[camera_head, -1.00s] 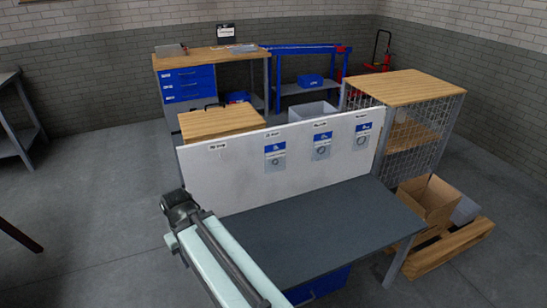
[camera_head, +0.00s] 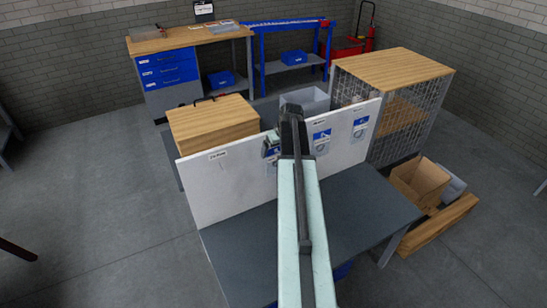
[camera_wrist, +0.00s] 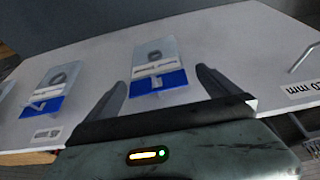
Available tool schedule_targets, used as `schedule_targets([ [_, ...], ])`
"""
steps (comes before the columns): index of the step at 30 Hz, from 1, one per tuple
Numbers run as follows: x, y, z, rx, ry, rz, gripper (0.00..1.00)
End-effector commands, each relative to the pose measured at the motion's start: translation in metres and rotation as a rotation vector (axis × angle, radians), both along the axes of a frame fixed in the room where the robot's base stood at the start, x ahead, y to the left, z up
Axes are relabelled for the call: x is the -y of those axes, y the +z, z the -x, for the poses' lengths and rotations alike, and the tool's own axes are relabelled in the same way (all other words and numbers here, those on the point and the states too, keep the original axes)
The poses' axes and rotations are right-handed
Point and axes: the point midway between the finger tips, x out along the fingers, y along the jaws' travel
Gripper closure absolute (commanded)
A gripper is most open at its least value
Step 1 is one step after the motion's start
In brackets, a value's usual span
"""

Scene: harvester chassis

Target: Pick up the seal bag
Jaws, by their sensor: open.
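Several small clear seal bags with blue-and-white headers hang on a white upright panel (camera_head: 235,180). The left bag (camera_head: 272,167) is partly hidden by my arm; the middle bag (camera_head: 321,143) and right bag (camera_head: 360,128) show clear. In the wrist view, where the panel appears upside down, one bag (camera_wrist: 160,52) lies between and beyond the fingers of my gripper (camera_wrist: 160,78). The fingers are spread and empty, with the bag's blue header near them. I cannot tell whether they touch it. A second bag (camera_wrist: 52,88) is to the left.
A bare hook (camera_wrist: 305,58) and a size label (camera_wrist: 312,88) are to the right in the wrist view. The grey bench top (camera_head: 235,250) before the panel is clear. A wooden-topped cabinet (camera_head: 213,122) and grey bin (camera_head: 305,98) stand behind the panel.

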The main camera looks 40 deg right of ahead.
Motion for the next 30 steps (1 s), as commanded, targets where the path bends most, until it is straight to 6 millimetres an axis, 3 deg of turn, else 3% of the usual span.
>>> schedule_targets([
  [7,0.011,-0.027,-0.001,-0.001,-0.015,0.0,0.0],
  [14,0.015,-0.034,-0.002,-0.001,-0.021,0.0,0.0],
  [21,0.022,-0.073,-0.014,-0.001,-0.021,0.0,0.0],
  [29,0.022,-0.073,-0.016,-0.001,-0.022,-0.001,0.0],
  [30,0.022,-0.073,-0.016,-0.001,-0.022,-0.001,0.06],
])
